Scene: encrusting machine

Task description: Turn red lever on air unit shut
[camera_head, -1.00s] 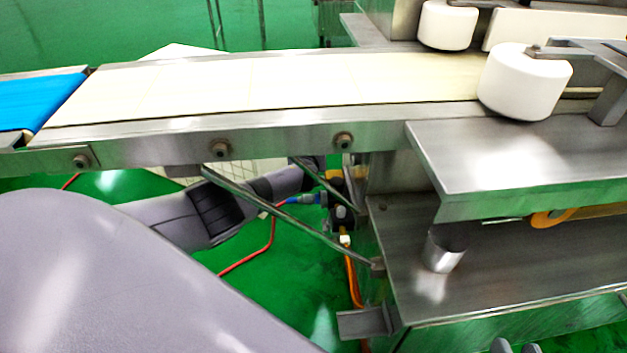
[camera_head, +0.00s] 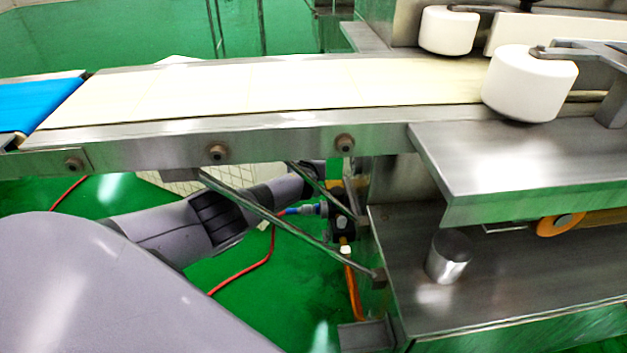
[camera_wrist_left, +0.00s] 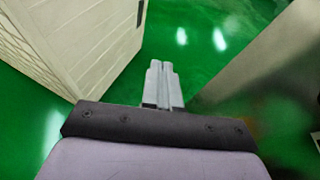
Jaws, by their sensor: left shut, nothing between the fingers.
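The air unit (camera_head: 342,224) is a small dark assembly under the conveyor, beside the machine's lower left side. A blue fitting (camera_head: 303,210) joins it from the left, and a white part and an orange hose are below it. I cannot make out a red lever in either view. My left arm reaches under the conveyor in the head view, and its gripper is hidden there behind the frame and struts. In the left wrist view my left gripper (camera_wrist_left: 164,68) is shut and empty over green floor, with no air unit visible there. My right gripper is not in view.
The conveyor (camera_head: 270,85) and its steel side rail (camera_head: 280,143) lie above my arm. A diagonal strut (camera_head: 260,210) crosses in front. A cream slatted box (camera_wrist_left: 75,40) is left of the gripper, and a grey panel (camera_wrist_left: 270,75) is right. A red hose (camera_head: 245,270) lies on the floor.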

